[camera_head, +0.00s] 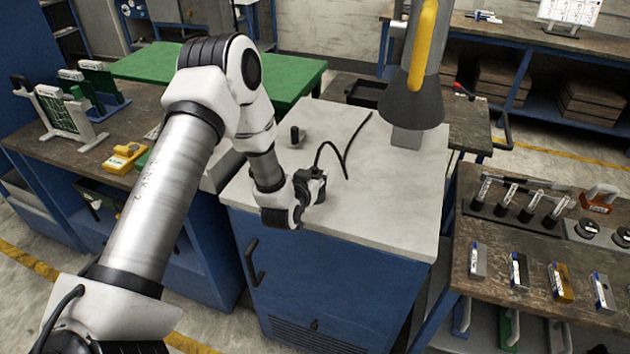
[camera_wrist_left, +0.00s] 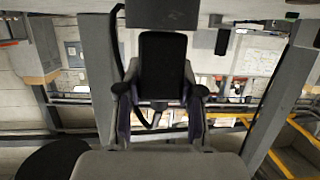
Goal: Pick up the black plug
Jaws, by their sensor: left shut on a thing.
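My left gripper (camera_head: 312,187) is low over the front part of the white tabletop, shut on the black plug. In the left wrist view the plug (camera_wrist_left: 162,68) is a dark block held between the two fingers of my gripper (camera_wrist_left: 160,98). A black cable (camera_head: 347,150) rises from the gripper area and bends over the tabletop towards the back. In the head view the plug is mostly hidden by the dark fingers, and I cannot tell whether it touches the table. My right gripper is not in view.
The white tabletop (camera_head: 390,210) is clear at its front right. A small black cylinder (camera_head: 296,136) stands behind the gripper. A grey arm with a yellow handle (camera_head: 423,45) and dark cone hangs at the back right. A brown bench (camera_head: 500,265) with tools stands at the right.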

